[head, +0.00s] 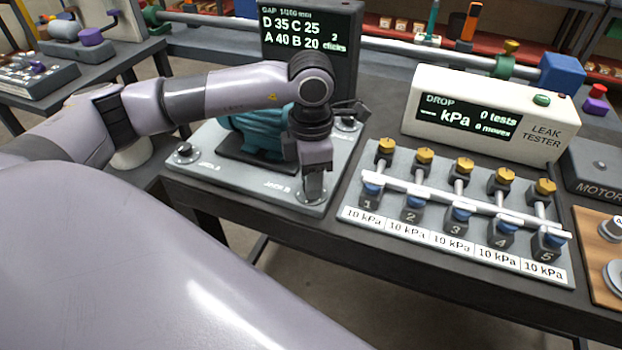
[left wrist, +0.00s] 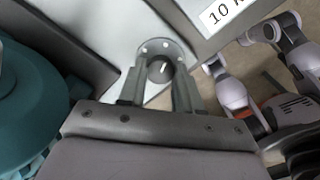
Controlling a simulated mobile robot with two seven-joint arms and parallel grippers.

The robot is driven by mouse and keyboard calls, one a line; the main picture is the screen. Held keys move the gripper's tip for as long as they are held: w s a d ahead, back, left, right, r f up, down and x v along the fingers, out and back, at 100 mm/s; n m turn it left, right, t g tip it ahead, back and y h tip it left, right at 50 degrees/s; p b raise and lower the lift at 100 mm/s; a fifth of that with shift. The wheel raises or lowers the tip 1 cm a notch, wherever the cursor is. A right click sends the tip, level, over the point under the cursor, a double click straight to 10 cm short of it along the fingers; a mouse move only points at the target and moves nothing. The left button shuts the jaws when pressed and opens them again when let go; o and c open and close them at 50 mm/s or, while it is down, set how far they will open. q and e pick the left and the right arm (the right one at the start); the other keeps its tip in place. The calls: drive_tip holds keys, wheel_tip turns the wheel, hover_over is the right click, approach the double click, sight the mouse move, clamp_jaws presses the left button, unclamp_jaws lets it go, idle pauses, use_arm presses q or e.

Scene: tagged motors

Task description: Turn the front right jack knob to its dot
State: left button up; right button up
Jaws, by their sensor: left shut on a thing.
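The front right jack knob (left wrist: 160,68) is a dark grey round knob with a short white line on its top, in the left wrist view. It sits on a grey round flange (left wrist: 172,47) with several pale spots; I cannot tell which is its dot. My left gripper (head: 313,188) points down at the front right corner of the grey motor plate (head: 240,186). Its two fingers, also in the left wrist view (left wrist: 160,88), are closed on the knob from both sides. In the head view the gripper hides most of the knob. My right gripper is not seen.
A teal motor (head: 256,135) stands on the plate behind my left gripper. A front left knob (head: 184,151) and a far right knob (head: 347,123) are free. A gap display (head: 300,30) reads D 35, C 25, A 40, B 20. A valve rack (head: 460,200) stands to the right.

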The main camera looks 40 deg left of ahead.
use_arm(q)
drive_tip(key=shift+n, duration=0.5)
drive_tip(key=o, duration=1)
drive_tip(key=shift+o, duration=0.2)
drive_tip(key=shift+r+b, duration=0.3)
drive_tip(key=shift+r, duration=3.35)
